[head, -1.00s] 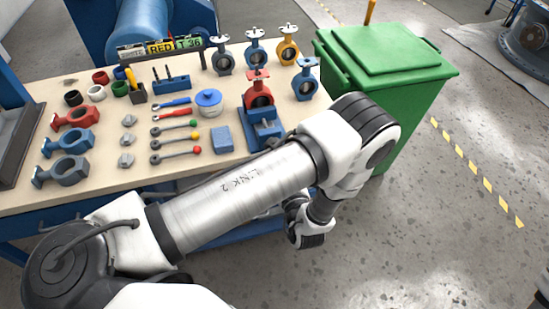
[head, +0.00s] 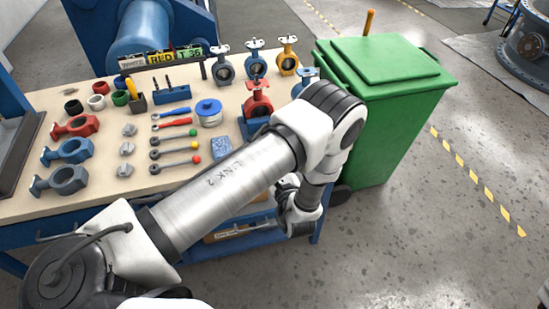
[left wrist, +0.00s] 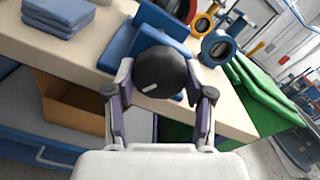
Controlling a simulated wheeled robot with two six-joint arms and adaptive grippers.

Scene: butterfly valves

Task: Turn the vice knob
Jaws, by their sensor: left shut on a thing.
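The blue vice (head: 252,126) stands at the front right of the bench with a red valve (head: 257,97) in it. My left arm hides much of the vice in the head view. In the left wrist view the blue vice (left wrist: 150,48) shows behind its dark round knob (left wrist: 161,72). My left gripper (left wrist: 160,92) is shut on the knob, one finger on each side of it. In the head view my left gripper is hidden behind my own arm. My right gripper is in neither view.
More valves stand along the bench's back edge, such as a yellow one (head: 288,62). Tools with coloured ends, a blue-lidded pot (head: 209,112) and several loose valve bodies lie left of the vice. A green bin (head: 385,110) stands right of the bench.

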